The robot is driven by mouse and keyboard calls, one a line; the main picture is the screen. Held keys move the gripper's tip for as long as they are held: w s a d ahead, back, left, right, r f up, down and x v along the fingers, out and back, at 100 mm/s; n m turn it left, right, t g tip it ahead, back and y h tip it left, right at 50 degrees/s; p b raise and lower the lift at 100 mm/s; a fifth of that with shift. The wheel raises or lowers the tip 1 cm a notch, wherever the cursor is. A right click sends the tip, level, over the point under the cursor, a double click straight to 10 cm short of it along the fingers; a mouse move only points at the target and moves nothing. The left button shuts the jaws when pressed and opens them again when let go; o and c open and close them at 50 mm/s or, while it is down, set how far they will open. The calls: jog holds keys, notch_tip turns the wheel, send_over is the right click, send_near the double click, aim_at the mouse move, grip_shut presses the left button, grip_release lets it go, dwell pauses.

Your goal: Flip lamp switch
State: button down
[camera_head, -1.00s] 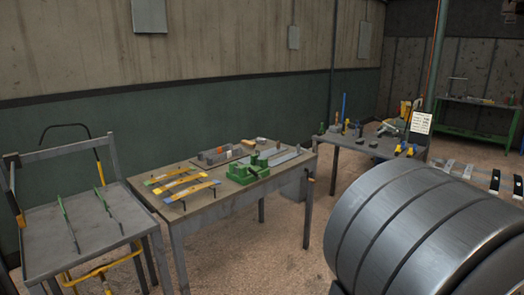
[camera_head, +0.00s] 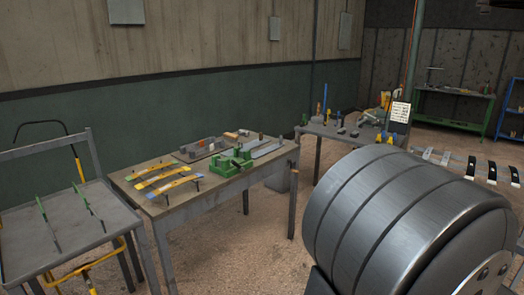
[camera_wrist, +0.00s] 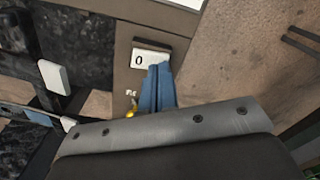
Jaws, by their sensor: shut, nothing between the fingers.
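In the wrist view, a small white plate with a dark "0" mark (camera_wrist: 146,59) sits on a brown panel (camera_wrist: 128,32). It may be the lamp switch, but I cannot tell for sure. My gripper (camera_wrist: 160,67) has blue fingers, shut together and empty. Their tips overlap the plate's lower right edge in the picture; I cannot tell whether they touch it. A small yellow part (camera_wrist: 131,110) shows left of the fingers. The head view shows no lamp or switch that I can make out, and my gripper is not in it.
In the wrist view, a white block (camera_wrist: 54,77) stands left of the panel. In the head view, a workbench (camera_head: 203,202) holds a green vise (camera_head: 230,162) and yellow leaf springs (camera_head: 168,186). A cart (camera_head: 30,250) stands left, and another table (camera_head: 340,133) stands behind.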

notch_tip(320, 180, up, 6)
dwell(0.6)
notch_tip(320, 180, down, 7)
jog(key=shift+r, duration=0.1)
dwell(0.6)
